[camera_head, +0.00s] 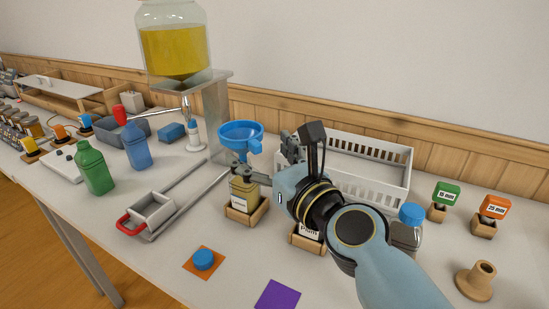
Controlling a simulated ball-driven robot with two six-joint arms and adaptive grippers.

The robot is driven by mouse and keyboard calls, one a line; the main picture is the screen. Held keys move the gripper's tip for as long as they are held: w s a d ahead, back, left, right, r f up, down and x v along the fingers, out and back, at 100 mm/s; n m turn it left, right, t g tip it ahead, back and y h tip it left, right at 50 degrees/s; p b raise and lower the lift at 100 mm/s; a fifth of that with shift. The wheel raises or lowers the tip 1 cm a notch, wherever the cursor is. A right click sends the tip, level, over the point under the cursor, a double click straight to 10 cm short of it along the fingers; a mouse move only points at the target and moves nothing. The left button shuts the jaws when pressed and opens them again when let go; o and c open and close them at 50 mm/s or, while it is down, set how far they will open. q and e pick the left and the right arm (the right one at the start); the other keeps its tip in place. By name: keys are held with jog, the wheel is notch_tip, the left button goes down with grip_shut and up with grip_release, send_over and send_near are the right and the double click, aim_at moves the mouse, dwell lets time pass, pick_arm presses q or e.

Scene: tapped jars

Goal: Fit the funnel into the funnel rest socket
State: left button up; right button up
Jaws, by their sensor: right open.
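The blue funnel (240,131) is upright above a jar with yellow contents (244,193). Its stem points down toward the jar mouth; the gripper partly hides that area, so I cannot tell how deep it sits. My right gripper (264,156) is open beside the funnel, with its fingers spread near the funnel's right side and stem. A tan round stand with a hollow upright neck (475,282), which looks like the funnel rest socket, is at the front right. It is empty and well apart from the funnel. My left gripper is not in view.
A white slotted crate (380,183) stands behind my right arm. A blue-lidded jar (408,235) and timer-like green (446,194) and orange (494,207) blocks are at right. A tap stand with a large yellow jar (176,50) is behind left. Bottles stand at left.

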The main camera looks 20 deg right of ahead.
aim_at(246, 140)
jog(key=w, duration=0.5)
jog(key=shift+w+a, duration=0.25)
jog(key=shift+a, duration=0.1)
jog(key=shift+w, duration=0.35)
jog(key=shift+c, duration=0.2)
jog(key=c, duration=0.7)
jog(key=o, duration=0.5)
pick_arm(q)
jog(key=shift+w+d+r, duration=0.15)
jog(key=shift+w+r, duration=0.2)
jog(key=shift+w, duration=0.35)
pick_arm(e)
jog(key=c, duration=0.8)
